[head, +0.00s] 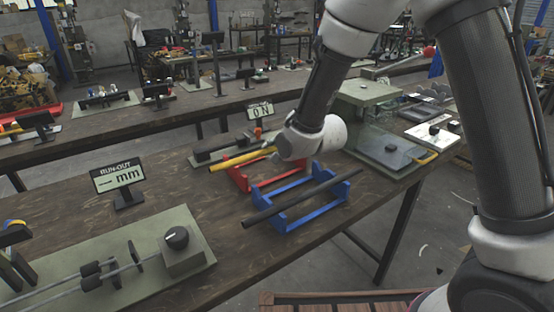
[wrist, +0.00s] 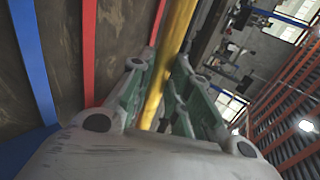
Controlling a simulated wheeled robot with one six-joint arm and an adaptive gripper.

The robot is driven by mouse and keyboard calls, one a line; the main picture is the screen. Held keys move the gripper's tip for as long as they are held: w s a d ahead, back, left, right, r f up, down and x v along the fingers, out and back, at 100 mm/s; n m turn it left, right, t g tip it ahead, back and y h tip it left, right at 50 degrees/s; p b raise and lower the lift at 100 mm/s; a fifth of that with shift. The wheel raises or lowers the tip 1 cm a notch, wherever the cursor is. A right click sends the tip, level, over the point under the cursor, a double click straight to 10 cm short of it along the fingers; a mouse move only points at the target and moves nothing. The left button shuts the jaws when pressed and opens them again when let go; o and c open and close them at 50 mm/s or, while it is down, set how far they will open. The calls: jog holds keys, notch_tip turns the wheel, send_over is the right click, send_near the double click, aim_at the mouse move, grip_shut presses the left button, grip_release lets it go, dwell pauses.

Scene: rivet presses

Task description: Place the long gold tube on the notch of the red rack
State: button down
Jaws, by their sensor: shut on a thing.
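The long gold tube (head: 235,160) shows at the red rack, its right part hidden behind my wrist. In the wrist view the tube (wrist: 178,28) runs between the green-padded fingers of my gripper (wrist: 164,65), which is shut on it. The red rack (head: 240,180) stands on the bench below and beside the tube. Its red bars (wrist: 88,45) show to the left of the tube in the wrist view. I cannot tell whether the tube touches the rack or lies in its notch.
A blue rack (head: 293,222) holding a dark tube (head: 285,203) stands just in front of the red rack. A run-out gauge display (head: 118,176) and a green fixture plate (head: 130,245) are at left. A press (head: 365,100) stands at right. Bare bench lies left of the racks.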

jog(key=shift+f, duration=1.9)
jog(key=shift+f, duration=0.1)
jog(key=c, duration=1.3)
grip_release()
